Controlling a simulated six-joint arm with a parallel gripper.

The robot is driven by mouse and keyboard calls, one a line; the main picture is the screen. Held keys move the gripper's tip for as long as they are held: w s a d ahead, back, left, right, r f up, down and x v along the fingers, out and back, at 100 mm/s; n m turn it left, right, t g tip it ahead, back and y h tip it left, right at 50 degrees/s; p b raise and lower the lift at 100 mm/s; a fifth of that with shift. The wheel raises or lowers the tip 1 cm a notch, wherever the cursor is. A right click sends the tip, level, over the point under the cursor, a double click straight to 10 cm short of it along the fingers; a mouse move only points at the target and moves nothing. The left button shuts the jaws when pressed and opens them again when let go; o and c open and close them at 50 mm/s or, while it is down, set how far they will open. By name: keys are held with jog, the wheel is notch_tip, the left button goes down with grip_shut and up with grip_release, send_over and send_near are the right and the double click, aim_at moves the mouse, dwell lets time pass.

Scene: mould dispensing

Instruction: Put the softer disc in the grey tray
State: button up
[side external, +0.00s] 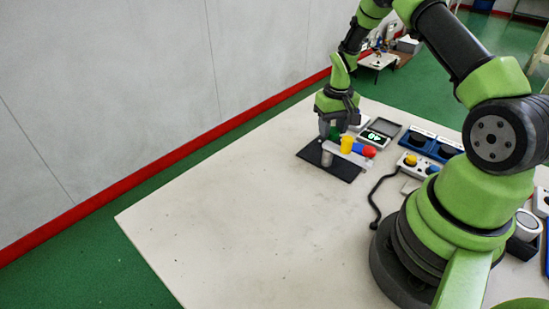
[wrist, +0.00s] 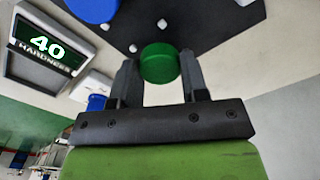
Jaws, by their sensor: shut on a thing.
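My gripper (wrist: 160,65) is shut on a green disc (wrist: 158,62), seen between its two fingertips in the wrist view. In the side external view my gripper (side external: 333,125) is low over a black plate (side external: 343,170), and the green disc (side external: 334,133) shows just below it. A blue disc (wrist: 93,8) is cut off at the top of the wrist view. A display (wrist: 45,42) reads 40 with the word HARDNESS; it also stands behind the plate in the side view (side external: 373,137).
A yellow cylinder (side external: 347,144), a red-ended piece (side external: 369,152) and a light bar are close beside my gripper. Two blue-edged dark trays (side external: 418,140) (side external: 448,149) lie to the right. A box with a yellow button (side external: 410,159) and a cable stands nearer. The table's left is clear.

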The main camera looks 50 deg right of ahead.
jog(key=shift+r, duration=2.65)
jog(key=s+d+m, duration=0.3)
jog(key=d, duration=0.5)
jog(key=m, duration=0.3)
send_near(385, 128)
jog(key=shift+f, duration=3.2)
jog(key=shift+f, duration=0.3)
jog(key=o, duration=0.7)
jog(key=shift+o, duration=0.9)
jog(key=shift+r, duration=3.55)
